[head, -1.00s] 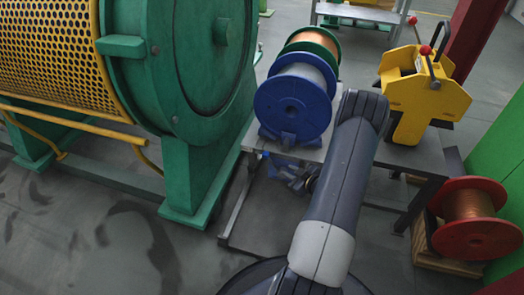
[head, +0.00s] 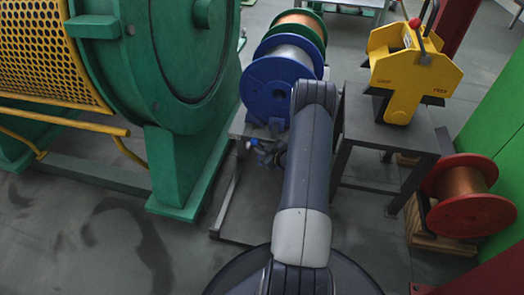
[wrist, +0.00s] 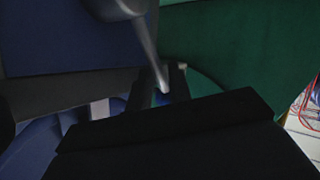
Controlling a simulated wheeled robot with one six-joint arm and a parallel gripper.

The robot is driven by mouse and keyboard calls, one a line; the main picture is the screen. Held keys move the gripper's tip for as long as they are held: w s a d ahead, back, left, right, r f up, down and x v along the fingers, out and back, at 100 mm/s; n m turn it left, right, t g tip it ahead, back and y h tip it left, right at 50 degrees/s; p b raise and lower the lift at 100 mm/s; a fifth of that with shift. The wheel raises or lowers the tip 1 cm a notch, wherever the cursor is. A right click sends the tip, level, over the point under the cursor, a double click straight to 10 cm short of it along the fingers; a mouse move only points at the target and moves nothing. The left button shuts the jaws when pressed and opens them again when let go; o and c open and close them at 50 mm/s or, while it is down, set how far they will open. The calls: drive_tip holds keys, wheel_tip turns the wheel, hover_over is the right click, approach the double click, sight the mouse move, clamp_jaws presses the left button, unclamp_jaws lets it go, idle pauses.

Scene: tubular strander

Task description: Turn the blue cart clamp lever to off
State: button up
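The blue spool (head: 272,95) stands on a grey cart beside the green machine. In the wrist view, a pale grey lever-like rod (wrist: 147,45) runs down from a rounded grey hub at the top. Its lower end lies between the two dark fingertips of my gripper (wrist: 160,88), with a little blue showing there. The fingers look apart, with a gap around the rod's end; contact is unclear in the dark. In the head view my gripper (head: 264,152) is low beside the cart, below the blue spool, partly hidden by my arm. The lever's on or off marking is not readable.
The green machine (head: 185,150) with yellow mesh stands close on the left. A grey table (head: 390,140) with a yellow fixture (head: 410,75) is to the right. A red spool (head: 470,212) on a pallet stands farther right. Open floor lies at the lower left.

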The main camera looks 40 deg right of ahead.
clamp_jaws()
idle(0.3)
